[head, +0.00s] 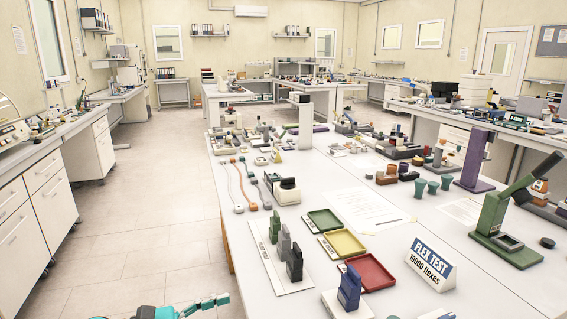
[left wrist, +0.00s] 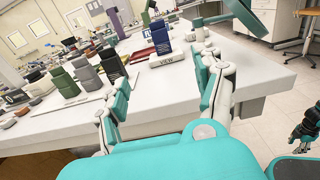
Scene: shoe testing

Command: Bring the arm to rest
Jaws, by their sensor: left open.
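My left gripper (head: 190,306) shows at the bottom edge of the head view, beyond the table's near left corner and low over the floor side. In the left wrist view its two teal and pale fingers (left wrist: 158,88) stand wide apart with nothing between them. Behind the fingers lie the white table's edge and a dark blue upright piece (left wrist: 160,36) on a white stand marked "VIEW". It also shows in the head view (head: 349,288). A dark jointed part at the right edge of the wrist view looks like my right gripper (left wrist: 307,130); its jaws cannot be made out.
The white table (head: 243,285) bears upright green, grey and black pieces (head: 284,246), green, yellow and red trays (head: 369,272), and a "FLEX TEST" sign (head: 431,264). A green stand (head: 497,228) is at the right. Open floor (head: 140,240) lies left of the table.

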